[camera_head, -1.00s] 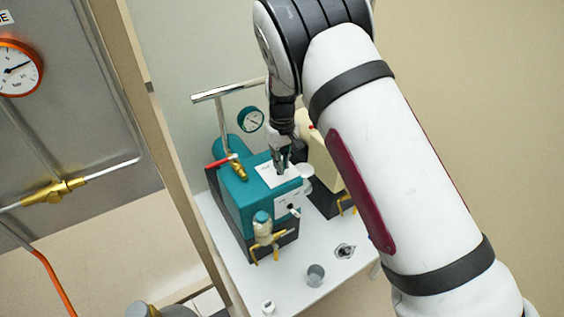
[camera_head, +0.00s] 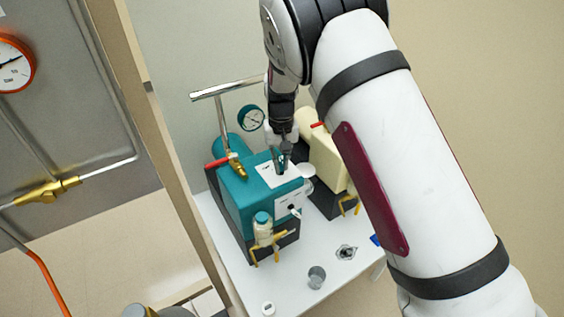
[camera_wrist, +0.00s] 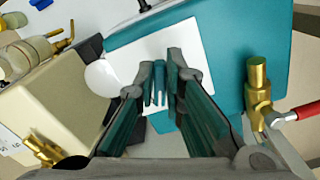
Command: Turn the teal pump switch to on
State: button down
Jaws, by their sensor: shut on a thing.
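The teal pump (camera_head: 240,197) stands on a white table, with a white plate (camera_head: 268,178) on its top. My gripper (camera_head: 282,168) points down onto this plate from above. In the wrist view, its fingertips (camera_wrist: 160,88) are closed around a small piece standing on the white plate (camera_wrist: 190,45), which I take as the pump switch. The fingers hide most of the switch, so its turn position and any markings cannot be read. The teal pump's top (camera_wrist: 228,50) fills much of the wrist view.
A cream pump (camera_head: 326,158) stands close on the right. A brass valve with a red handle (camera_head: 217,163) and a gauge (camera_head: 251,118) are at the teal pump's back. A bottle (camera_head: 263,230) and a small cup (camera_head: 317,277) are in front. A metal panel is at left.

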aim_at(281, 166)
jog(key=shift+a+m, duration=0.1)
jog(key=shift+m, duration=0.5)
jog(key=c, duration=1.7)
grip_release()
notch_tip(281, 166, up, 12)
